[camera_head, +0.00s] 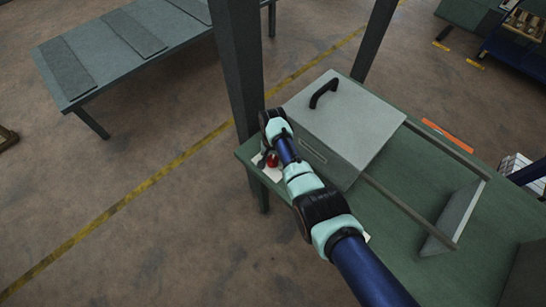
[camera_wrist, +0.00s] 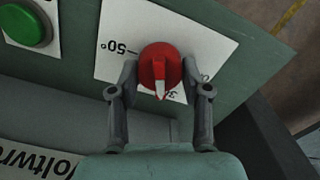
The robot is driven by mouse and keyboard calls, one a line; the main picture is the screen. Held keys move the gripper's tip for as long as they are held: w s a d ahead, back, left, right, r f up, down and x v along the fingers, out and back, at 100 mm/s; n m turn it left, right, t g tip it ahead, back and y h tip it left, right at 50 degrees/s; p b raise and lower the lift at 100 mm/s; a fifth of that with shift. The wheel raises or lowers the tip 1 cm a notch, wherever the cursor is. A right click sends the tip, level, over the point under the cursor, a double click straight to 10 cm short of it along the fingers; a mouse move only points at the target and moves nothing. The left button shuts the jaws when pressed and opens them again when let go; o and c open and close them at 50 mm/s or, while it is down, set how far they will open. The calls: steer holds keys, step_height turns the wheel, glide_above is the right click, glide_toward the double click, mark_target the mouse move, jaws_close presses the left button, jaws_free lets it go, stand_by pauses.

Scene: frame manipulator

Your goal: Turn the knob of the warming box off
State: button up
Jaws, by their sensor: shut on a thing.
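The red knob (camera_wrist: 160,66) is in the upper middle of the wrist view, on a white dial label (camera_wrist: 118,28) with "50°" printed on it. The knob's pale pointer points toward the bottom of the wrist view. My gripper (camera_wrist: 160,78) has one finger on each side of the knob and is shut on it. In the head view the red knob (camera_head: 272,160) shows beside my arm, at the left corner of the green table. The warming box (camera_head: 345,125) is a grey box with a black handle on its lid. Part of the dial label is hidden by my fingers.
A green button (camera_wrist: 24,26) sits left of the dial in the wrist view. Dark frame posts (camera_head: 240,70) stand behind the table. A rail and upright plate (camera_head: 455,218) are on the right of the green table (camera_head: 400,265).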

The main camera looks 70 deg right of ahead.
mark_target(273, 158)
steer(key=n, duration=0.6)
steer(key=shift+r, duration=0.1)
steer(key=n, duration=0.6)
steer(key=shift+n, duration=0.4)
stand_by(0.3)
steer(key=o, duration=1.2)
steer(key=shift+c, duration=0.2)
step_height(273, 158, up, 12)
